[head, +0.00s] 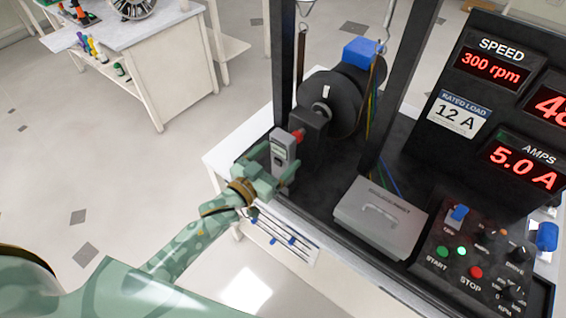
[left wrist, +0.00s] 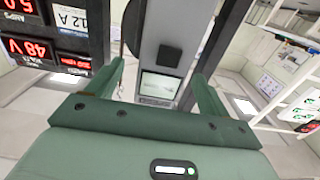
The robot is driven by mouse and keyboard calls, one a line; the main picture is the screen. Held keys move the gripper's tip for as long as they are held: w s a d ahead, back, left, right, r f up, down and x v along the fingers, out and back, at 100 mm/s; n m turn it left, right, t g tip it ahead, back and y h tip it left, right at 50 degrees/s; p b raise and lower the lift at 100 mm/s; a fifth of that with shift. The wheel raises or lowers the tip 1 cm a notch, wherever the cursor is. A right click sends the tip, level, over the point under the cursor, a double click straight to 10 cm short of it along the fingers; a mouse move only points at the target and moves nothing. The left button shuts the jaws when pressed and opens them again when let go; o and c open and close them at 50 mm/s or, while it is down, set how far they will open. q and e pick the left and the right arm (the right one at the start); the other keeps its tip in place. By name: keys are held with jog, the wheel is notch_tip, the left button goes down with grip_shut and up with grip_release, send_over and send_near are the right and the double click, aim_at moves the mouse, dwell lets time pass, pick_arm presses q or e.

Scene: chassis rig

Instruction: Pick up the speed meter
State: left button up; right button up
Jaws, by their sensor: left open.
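The speed meter is a grey handheld box (head: 284,146) with a red part at its top, upright at the near left edge of the rig in the head view. It also shows in the left wrist view as a grey body with a small screen (left wrist: 160,86). My left gripper (head: 272,168) is open at the meter's lower part. In the left wrist view its two fingers (left wrist: 158,76) stand on either side of the meter, with visible gaps. The meter's lower end is partly hidden by the gripper. My right gripper is not in view.
A dark wheel (head: 332,100) and black posts stand beside and behind the meter. A grey box with a handle (head: 381,216) and a control panel (head: 470,258) lie to the right. The display board (head: 490,115) reads 300 rpm.

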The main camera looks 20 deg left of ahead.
pick_arm(q)
jog(key=x, duration=0.5)
jog(key=shift+w+b, duration=0.1)
jog(key=shift+b, duration=0.3)
jog(key=shift+a, duration=0.1)
jog(key=c, duration=1.5)
